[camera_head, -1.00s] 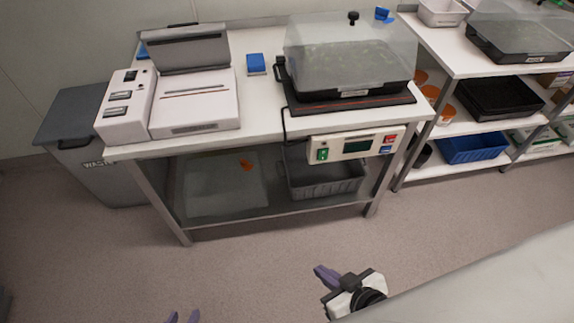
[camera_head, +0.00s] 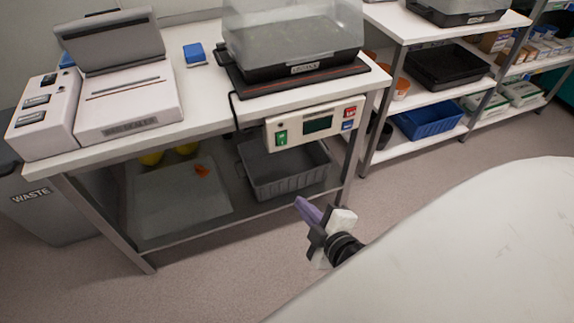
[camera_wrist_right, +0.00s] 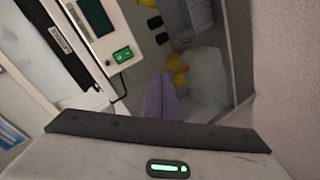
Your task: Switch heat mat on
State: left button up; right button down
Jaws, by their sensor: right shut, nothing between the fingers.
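The heat mat (camera_head: 243,87) is a dark mat with a red line on the bench, under a black propagator tray with a clear lid. Its white control box (camera_head: 268,128) hangs at the bench's front edge, with a dark display, a green switch (camera_head: 282,138) at left, and red and blue buttons at right. The green switch also shows in the right wrist view (camera_wrist_right: 123,55). My right gripper (camera_head: 302,203) is shut and empty, its purple fingers below and in front of the box, apart from it. In the wrist view its fingertips point toward the area beside the switch. My left gripper is out of view.
A grey crate (camera_head: 262,190) sits on the bench's lower shelf. A white device with an open lid (camera_head: 130,104) and a blue block (camera_head: 194,52) are on the bench. A waste bin (camera_head: 40,215) stands at left, and shelving with a blue tray (camera_head: 428,122) at right.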

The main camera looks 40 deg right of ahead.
jog(key=w+d+n+t+b, duration=0.1)
jog(key=n, duration=0.1)
jog(key=w+d+r+n+t+h+b, duration=0.1)
jog(key=n+b, duration=0.1)
jog(key=w+d+n+t+h+b, duration=0.1)
jog(key=d, duration=0.1)
jog(key=shift+w+r+n+b, duration=0.25)
jog(key=shift+w+n+b, duration=0.1)
jog(key=shift+n+b, duration=0.05)
jog(key=shift+w, duration=0.1)
send_near(283, 144)
jog(key=p+x, duration=0.1)
jog(key=x, duration=0.4)
jog(key=shift+w, duration=0.15)
jog(key=shift+w+d+f, duration=0.1)
jog(key=shift+w+d, duration=0.05)
jog(key=shift+w, duration=0.4)
